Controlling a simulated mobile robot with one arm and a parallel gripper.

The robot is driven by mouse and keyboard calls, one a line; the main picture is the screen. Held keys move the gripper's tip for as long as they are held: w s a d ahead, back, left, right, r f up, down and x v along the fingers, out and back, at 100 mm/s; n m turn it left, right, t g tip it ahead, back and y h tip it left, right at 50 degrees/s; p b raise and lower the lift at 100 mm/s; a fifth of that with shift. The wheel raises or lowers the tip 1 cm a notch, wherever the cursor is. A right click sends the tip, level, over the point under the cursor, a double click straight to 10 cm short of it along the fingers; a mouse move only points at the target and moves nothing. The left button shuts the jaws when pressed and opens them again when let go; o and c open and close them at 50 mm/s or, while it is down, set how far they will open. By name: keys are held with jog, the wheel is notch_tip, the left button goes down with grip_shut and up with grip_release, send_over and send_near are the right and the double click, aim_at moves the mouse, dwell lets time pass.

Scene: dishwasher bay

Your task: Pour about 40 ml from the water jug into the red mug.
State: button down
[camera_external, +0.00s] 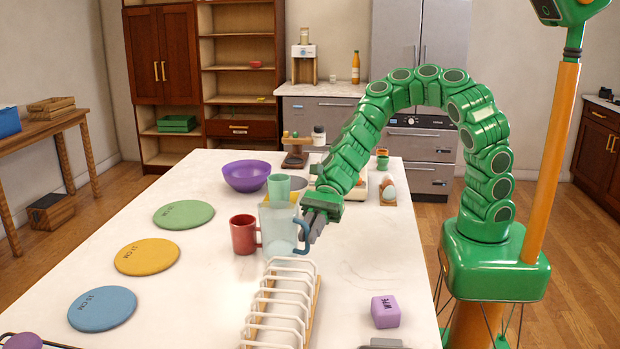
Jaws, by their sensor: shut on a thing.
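The water jug (279,229) is a clear, pale blue pitcher with a blue handle on its right side. My gripper (304,238) is shut on the jug's handle. The jug looks upright or nearly so; I cannot tell whether its base touches the table. The red mug (243,236) stands upright on the white table, just left of the jug, with its handle towards the jug. The water level in the jug and the inside of the mug are not clear from here.
A white dish rack (283,302) stands in front of the jug. A purple block (385,312) lies at right. Green, yellow and blue discs (147,257) lie at left. A purple bowl (246,177) and a green cup (279,187) stand behind.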

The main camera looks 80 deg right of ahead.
jog(key=w+d+r+m+g+y, duration=0.2)
jog(key=w+d+r+m+y, duration=0.3)
jog(key=w+r+m, duration=0.4)
jog(key=shift+w+d+r+m+g, duration=0.3)
jog(key=shift+w+r+m, duration=0.1)
jog(key=shift+w+r, duration=0.25)
dwell(0.9)
jog(key=shift+w+d+r+m+y, duration=0.3)
jog(key=shift+w+r+m+y, duration=0.25)
jog(key=shift+w+m, duration=0.2)
jog(key=shift+s+a+r, duration=0.1)
jog(key=shift+s+a, duration=0.3)
jog(key=shift+s, duration=0.2)
jog(key=shift+w+d+r+m+y, duration=0.3)
jog(key=shift+r+m, duration=0.1)
jog(key=shift+m, duration=0.35)
dwell(1.4)
jog(key=shift+a, duration=0.1)
